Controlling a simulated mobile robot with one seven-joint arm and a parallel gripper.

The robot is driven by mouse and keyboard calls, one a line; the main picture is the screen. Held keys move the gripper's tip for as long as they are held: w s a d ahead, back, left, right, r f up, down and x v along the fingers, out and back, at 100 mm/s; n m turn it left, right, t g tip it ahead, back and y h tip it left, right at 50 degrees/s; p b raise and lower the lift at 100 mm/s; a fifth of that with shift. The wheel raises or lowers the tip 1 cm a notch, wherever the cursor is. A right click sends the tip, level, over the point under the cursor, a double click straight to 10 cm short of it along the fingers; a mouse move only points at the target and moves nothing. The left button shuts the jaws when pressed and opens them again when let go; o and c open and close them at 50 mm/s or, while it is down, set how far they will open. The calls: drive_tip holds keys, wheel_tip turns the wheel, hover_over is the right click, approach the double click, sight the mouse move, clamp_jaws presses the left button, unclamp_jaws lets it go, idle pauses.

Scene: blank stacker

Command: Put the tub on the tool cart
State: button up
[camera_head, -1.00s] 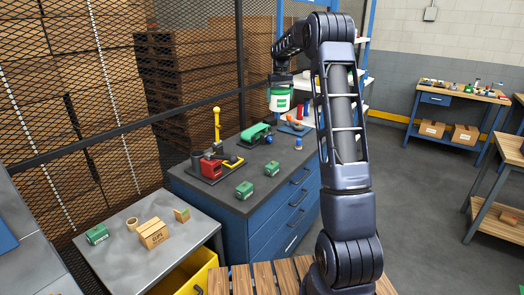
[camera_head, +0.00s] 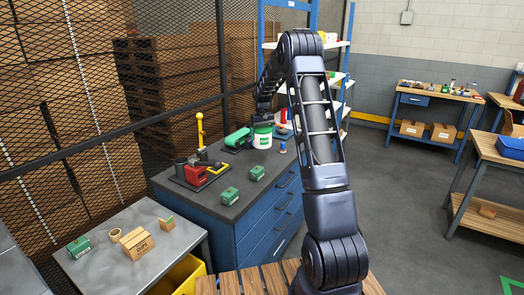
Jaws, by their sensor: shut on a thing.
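The tub (camera_head: 262,136) is white with a green label and a green rim. My gripper (camera_head: 264,118) is shut on its upper part from above, and the fingers are small and dark at this distance. The tub is upright at the far right part of the dark top of a blue drawer cabinet (camera_head: 225,212). I cannot tell whether its base touches that top. The cabinet looks like the tool cart, though no wheels show. The tub partly hides the things behind it.
On the dark top are a red and black tool with a yellow lever (camera_head: 197,165), a green tool (camera_head: 237,139) just left of the tub, and two green boxes (camera_head: 230,196). A grey table (camera_head: 95,262) with boxes stands at lower left. Shelves (camera_head: 290,42) rise behind.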

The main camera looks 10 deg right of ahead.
drive_tip(key=shift+f, duration=4.5)
drive_tip(key=o, duration=1.1)
drive_tip(key=shift+f, duration=0.15)
drive_tip(key=shift+o, duration=0.2)
